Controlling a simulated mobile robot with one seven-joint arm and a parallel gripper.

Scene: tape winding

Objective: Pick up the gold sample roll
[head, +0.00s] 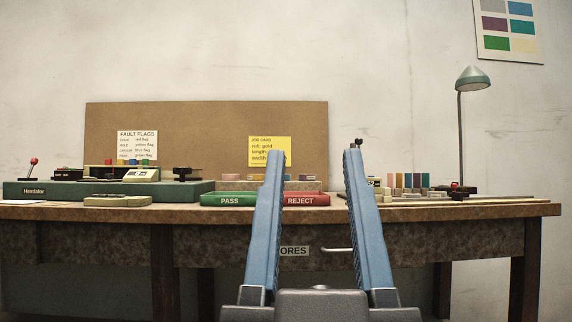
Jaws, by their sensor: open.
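My gripper (314,155) is open and empty, with its two long blue fingers pointing up and away in front of the workbench (220,240). A row of small coloured upright pieces (408,180) stands on the right part of the bench top, just right of my right finger. They show blue, tan-gold, brown and teal, but they are too small to tell which, if any, is the gold sample roll. A yellow job card (269,146) on the backboard reads "roll: gold"; its lower right part is behind my left finger.
A green PASS tray (230,200) and a red REJECT tray (306,200) stand at the front middle, partly behind my fingers. A long green machine (60,190) fills the left. A lamp (461,130) stands at the right. The bench's far right end looks mostly clear.

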